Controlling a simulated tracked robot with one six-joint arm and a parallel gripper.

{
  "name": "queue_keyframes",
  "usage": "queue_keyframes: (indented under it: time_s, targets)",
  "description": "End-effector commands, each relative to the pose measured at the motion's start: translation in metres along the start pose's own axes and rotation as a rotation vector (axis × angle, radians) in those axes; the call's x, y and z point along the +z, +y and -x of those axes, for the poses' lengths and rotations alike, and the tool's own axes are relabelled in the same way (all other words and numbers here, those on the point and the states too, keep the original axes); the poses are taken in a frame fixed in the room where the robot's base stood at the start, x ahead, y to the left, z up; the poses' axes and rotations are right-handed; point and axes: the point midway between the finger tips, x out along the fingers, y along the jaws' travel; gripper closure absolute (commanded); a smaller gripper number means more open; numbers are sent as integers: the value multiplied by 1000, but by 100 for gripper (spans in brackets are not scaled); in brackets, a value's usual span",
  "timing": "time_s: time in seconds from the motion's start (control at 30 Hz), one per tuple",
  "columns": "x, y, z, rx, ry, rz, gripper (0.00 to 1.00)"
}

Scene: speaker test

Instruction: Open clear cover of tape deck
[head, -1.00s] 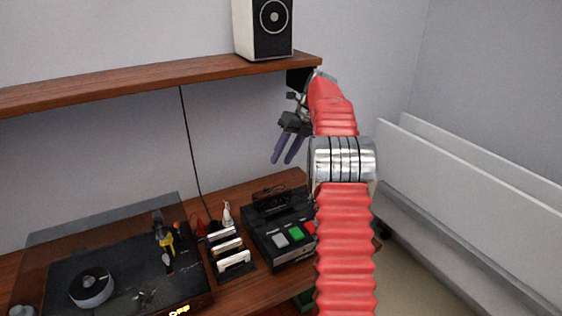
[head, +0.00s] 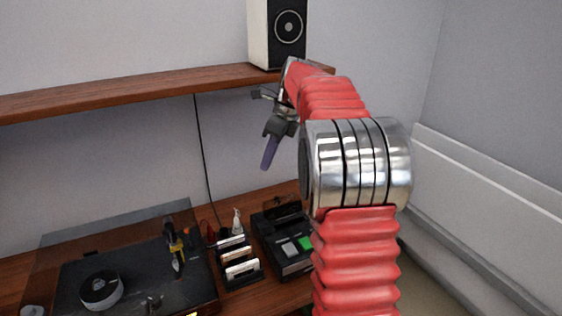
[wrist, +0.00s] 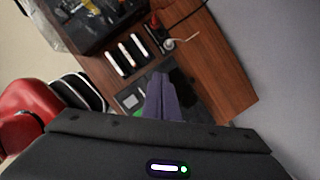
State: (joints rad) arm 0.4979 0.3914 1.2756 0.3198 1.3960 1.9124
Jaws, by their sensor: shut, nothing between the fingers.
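The tape deck (head: 286,232) is a black box on the wooden desk, with a grey and a green button at its front; my red arm hides its right part. In the wrist view the tape deck (wrist: 131,99) is partly hidden behind my fingers. I cannot make out the state of its clear cover. My gripper (head: 267,160) is above the deck, in front of the wall and below the shelf, pointing down. Its purple fingers are together and empty, apart from the deck. In the wrist view the gripper (wrist: 161,88) shows its fingers side by side.
A turntable (head: 130,275) under a tinted lid stands at the left of the desk. A rack of cassettes (head: 238,262) stands between it and the deck. A wooden shelf (head: 150,90) with a speaker (head: 277,32) runs above. A white panel (head: 480,190) is at the right.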

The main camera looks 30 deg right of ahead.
Motion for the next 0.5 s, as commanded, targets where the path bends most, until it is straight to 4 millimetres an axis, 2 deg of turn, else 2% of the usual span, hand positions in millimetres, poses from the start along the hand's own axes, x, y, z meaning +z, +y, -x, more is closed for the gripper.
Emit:
queue_keyframes:
  time_s: [0.03, 0.23, 0.5]
  targets:
    - [5, 15, 5, -10, 5, 70, 100]
    - [14, 65, 16, -49, 31, 364, 100]
    - [14, 133, 25, -96, 75, 765, 100]
